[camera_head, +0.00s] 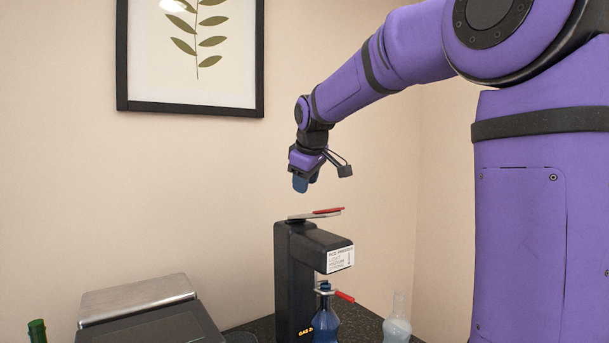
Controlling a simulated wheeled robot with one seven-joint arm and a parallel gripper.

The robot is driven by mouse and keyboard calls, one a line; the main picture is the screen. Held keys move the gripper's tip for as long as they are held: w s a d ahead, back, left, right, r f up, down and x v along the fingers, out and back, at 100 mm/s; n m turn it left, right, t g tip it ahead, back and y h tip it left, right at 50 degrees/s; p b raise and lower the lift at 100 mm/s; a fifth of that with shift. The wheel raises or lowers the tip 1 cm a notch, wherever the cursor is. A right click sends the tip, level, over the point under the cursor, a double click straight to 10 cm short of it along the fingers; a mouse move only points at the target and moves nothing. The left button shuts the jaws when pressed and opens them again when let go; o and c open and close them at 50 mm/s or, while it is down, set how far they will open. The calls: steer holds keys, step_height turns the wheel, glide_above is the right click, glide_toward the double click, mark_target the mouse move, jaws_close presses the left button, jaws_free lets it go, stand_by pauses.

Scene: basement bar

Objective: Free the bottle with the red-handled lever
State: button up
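A black dispensing machine (292,270) stands on the dark counter with a white label on its head. A flat lever with a red handle (328,211) lies across its top. A second red-handled lever (344,296) sits lower, at the neck of a blue bottle (326,324) standing under the machine's head. I cannot tell how this lever grips the neck. My gripper (305,183) hangs above the machine, pointing down, apart from both levers. Its blue fingertips overlap in this view, so its opening is unclear.
A clear bottle with pale contents (397,321) stands right of the machine. A scale-like device with a metal top (137,298) is at the left, with a green bottle neck (37,331) beyond it. A framed leaf picture (190,105) hangs on the wall behind.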

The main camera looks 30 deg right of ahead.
steer(key=w+d, duration=0.2)
steer(key=w, duration=0.1)
steer(key=shift+n, duration=0.3)
steer(key=shift+w+d+f, duration=0.2)
steer(key=shift+w, duration=0.1)
steer(key=shift+s+f, duration=0.2)
steer(key=shift+f, duration=0.3)
steer(key=shift+s+f, duration=0.15)
steer(key=shift+f, duration=0.3)
steer(key=shift+w+r, duration=0.25)
steer(key=shift+r, duration=0.5)
steer(key=shift+w+a+r, duration=0.1)
steer(key=shift+w+r, duration=0.1)
steer(key=shift+r, duration=0.75)
